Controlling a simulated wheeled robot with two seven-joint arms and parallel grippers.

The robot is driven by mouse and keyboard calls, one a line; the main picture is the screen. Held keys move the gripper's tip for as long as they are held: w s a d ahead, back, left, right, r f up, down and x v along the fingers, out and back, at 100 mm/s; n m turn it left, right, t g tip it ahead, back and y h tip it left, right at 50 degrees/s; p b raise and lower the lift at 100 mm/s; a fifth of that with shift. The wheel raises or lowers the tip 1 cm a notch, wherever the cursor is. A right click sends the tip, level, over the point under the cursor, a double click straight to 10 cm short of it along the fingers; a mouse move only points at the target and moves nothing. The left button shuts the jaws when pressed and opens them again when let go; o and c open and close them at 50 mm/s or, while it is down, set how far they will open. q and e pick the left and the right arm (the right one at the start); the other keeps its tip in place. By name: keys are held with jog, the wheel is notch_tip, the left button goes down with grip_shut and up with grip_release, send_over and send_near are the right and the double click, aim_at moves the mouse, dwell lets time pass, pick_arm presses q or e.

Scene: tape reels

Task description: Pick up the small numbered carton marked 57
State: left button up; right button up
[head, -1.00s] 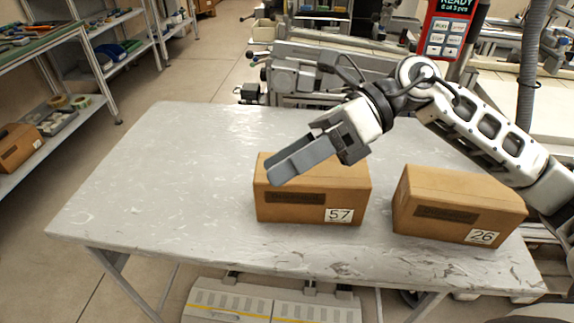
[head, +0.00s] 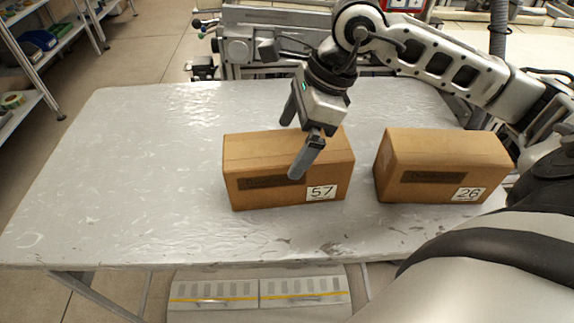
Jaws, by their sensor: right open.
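The carton marked 57 (head: 255,190) is a brown box on the grey table, its white number label at the lower right of the front face. My right gripper (head: 293,146) is over this carton, pointing down, with its two fingers spread apart. One finger shows in front of the carton's front face and the other is toward its far side. I cannot tell whether either finger touches it. The carton marked 26 (head: 430,180) stands to the right, apart from it. My left gripper is not in view.
The grey table (head: 110,170) has wide free room left of the cartons. Machinery (head: 250,40) stands behind the table. Shelves (head: 35,60) are at the far left. A grey case (head: 260,290) lies below the table's front edge.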

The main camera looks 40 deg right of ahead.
jog(key=shift+p+x, duration=0.45)
jog(key=shift+x, duration=2.3)
jog(key=shift+d+r, duration=0.1)
jog(key=shift+d, duration=0.05)
jog(key=c, duration=1.3)
